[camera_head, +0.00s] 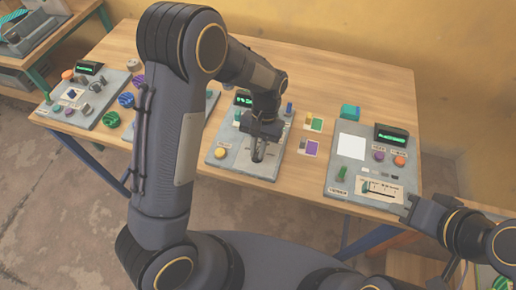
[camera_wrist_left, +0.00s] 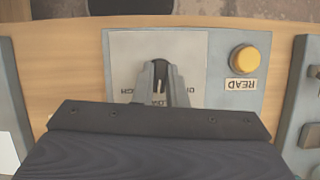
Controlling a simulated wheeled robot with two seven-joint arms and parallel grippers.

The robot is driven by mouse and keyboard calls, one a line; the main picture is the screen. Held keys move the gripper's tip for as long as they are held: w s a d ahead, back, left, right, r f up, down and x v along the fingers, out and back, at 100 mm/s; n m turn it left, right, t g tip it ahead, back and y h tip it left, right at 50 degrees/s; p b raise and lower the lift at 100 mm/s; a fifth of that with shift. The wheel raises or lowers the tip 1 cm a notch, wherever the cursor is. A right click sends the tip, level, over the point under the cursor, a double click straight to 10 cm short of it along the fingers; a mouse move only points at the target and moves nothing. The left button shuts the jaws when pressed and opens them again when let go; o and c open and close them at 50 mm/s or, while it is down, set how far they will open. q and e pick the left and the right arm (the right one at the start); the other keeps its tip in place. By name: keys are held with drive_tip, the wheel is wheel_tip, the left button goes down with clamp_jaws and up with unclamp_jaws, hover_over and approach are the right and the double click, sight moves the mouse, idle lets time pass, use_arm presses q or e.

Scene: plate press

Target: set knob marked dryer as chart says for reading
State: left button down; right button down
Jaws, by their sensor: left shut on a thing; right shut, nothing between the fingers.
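My left gripper (camera_head: 257,150) is over the middle panel (camera_head: 216,158) on the table and shut on a knob. In the left wrist view the fingers (camera_wrist_left: 160,92) close around the dark knob (camera_wrist_left: 160,72), which has a light pointer line, on a pale plate. Lettering around the knob is upside down and partly covered; I cannot read a dryer mark. The panel has a yellow button (camera_wrist_left: 243,60) marked READ and a green display (camera_head: 243,100), mostly hidden by my arm. My right gripper (camera_head: 407,209) is shut and empty at the right panel's front edge.
Small cards with coloured patches (camera_head: 311,147) lie right of the middle panel, their text too small to read. The right panel (camera_head: 335,170) has a slider, buttons and a display. Another panel (camera_head: 62,112) with several knobs stands at left.

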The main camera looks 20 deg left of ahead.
use_arm(q)
drive_tip(key=shift+n, duration=0.5)
drive_tip(key=c, duration=1.5)
unclamp_jaws()
drive_tip(key=shift+o, duration=0.2)
drive_tip(key=b+v, duration=0.1)
drive_tip(key=v, duration=0.7)
drive_tip(key=shift+a, duration=0.15)
drive_tip(key=shift+f, duration=0.1)
